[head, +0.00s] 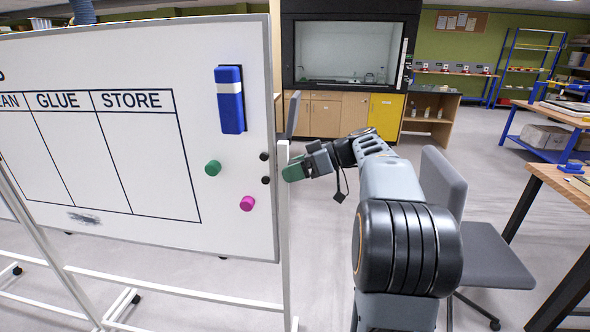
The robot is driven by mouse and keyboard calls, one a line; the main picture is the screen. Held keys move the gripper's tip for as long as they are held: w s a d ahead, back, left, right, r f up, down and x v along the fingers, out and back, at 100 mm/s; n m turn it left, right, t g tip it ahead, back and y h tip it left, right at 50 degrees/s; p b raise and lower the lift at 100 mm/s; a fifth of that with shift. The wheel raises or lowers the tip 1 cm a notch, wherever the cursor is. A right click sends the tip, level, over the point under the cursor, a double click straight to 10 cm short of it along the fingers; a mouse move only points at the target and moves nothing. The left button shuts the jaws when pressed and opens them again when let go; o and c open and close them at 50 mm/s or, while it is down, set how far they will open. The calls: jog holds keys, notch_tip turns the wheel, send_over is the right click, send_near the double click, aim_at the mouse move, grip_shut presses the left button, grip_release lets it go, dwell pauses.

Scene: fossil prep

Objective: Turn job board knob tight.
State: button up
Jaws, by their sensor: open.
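The job board (100,190) is a white board on a wheeled white stand at the left, marked with columns such as GLUE and STORE. Two small black round pieces, an upper one (264,156) and a lower one (265,180), sit near its right edge; I cannot tell whether either is the knob. My gripper (290,172) is open beside the stand's right post (283,215), with a green part at its tip. Whether it touches the post or has a knob between its fingers is too small to tell.
A blue eraser (230,100), a green magnet (213,168) and a magenta magnet (247,203) are on the board. A grey chair (480,262) stands right of my arm, near a wooden table (560,185). A fume hood (345,55) is at the back. Floor between is clear.

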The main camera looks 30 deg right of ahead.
jog(key=v, duration=1.4)
jog(key=shift+f, duration=0.1)
